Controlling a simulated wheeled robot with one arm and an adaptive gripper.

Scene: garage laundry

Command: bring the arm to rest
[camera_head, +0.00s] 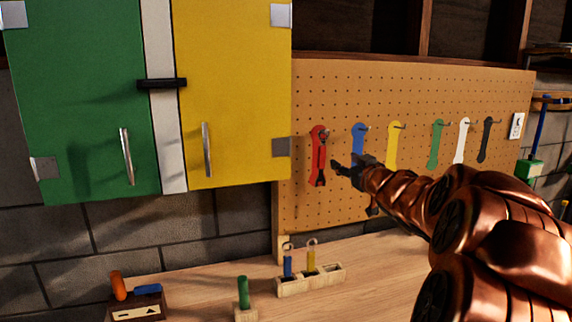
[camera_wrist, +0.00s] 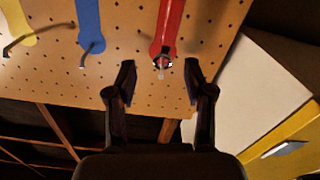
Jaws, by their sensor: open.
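My gripper (camera_head: 344,167) is open and empty in front of the pegboard (camera_head: 400,85), close to the right of the red tool shape in the head view. In the wrist view my gripper (camera_wrist: 159,76) has its two dark fingers spread apart with nothing between the tips. The red tool shape (camera_head: 319,155) is on the pegboard, with a dark-edged red tool seeming to hang over it. In the wrist view the red strip (camera_wrist: 170,25) and its hook lie just beyond the fingertips. I cannot tell the exact gap. My copper arm reaches in from the right.
Blue (camera_head: 358,140), yellow (camera_head: 393,145), green, white and black tool shapes with hooks line the pegboard. Green (camera_head: 80,90) and yellow (camera_head: 235,80) cabinet doors are shut at left. The wooden bench (camera_head: 205,285) below holds a padlock block (camera_head: 292,288) and small handled items.

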